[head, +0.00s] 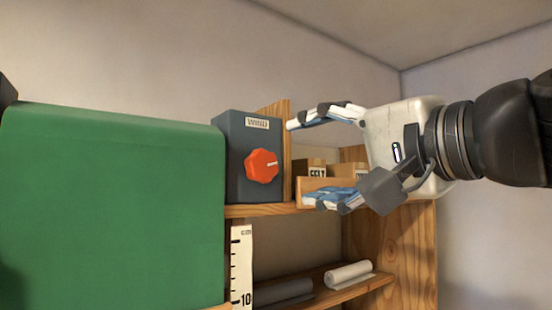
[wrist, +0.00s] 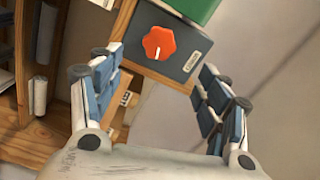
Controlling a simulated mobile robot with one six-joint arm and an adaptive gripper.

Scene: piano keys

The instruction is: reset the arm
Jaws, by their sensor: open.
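My gripper (head: 322,158) is open and empty in the head view, its two fingers spread and pointing left. It stands in front of the shelf, just right of a dark grey box (head: 236,185) labelled WIND with a red knob (head: 262,166). In the wrist view the open gripper (wrist: 160,85) has the grey box (wrist: 184,65) and red knob (wrist: 159,43) showing beyond and between its fingers. I cannot tell the exact gap, but no contact with the knob shows.
A large green block (head: 115,205) fills the left. Wooden bins (head: 328,182), one labelled FELT, sit on the shelf behind my gripper. A ruler (head: 241,265) hangs below the box. Rolls (head: 348,274) lie on the lower shelf. The wall above is clear.

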